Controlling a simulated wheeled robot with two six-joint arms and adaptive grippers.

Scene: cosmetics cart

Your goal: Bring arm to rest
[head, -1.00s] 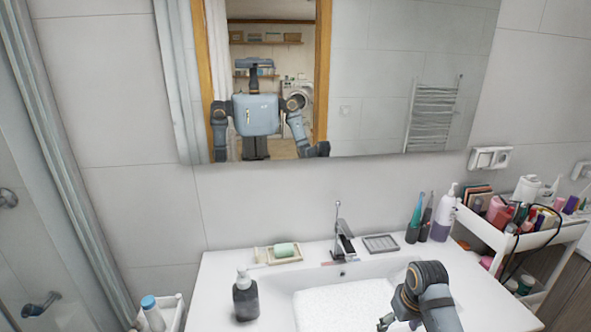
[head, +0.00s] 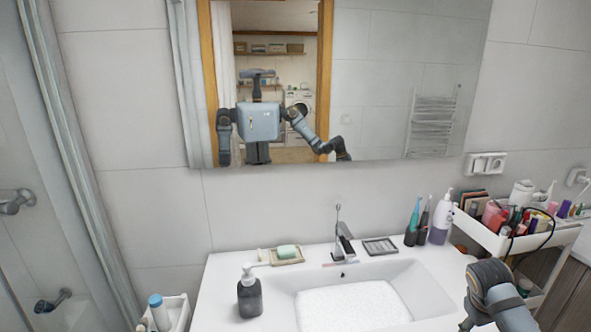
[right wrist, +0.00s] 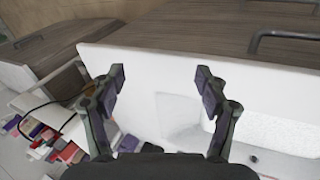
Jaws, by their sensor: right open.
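My right arm (head: 492,285) comes in at the lower right of the head view, in front of the right end of the white sink counter (head: 222,290). Its fingers are mostly cut off by the bottom edge there. In the right wrist view, my right gripper (right wrist: 161,82) is open with nothing between its fingers. The counter's white surface (right wrist: 140,70) lies beyond the fingers. My left gripper is outside the head view, apart from the robot's reflection in the mirror.
A white cart (head: 487,238) full of cosmetics stands at the right. A soap dispenser (head: 249,292), soap dish (head: 287,256), faucet (head: 343,242), toothbrushes and a pump bottle (head: 442,218) stand on the counter. A small white bin (head: 178,312) is at the lower left.

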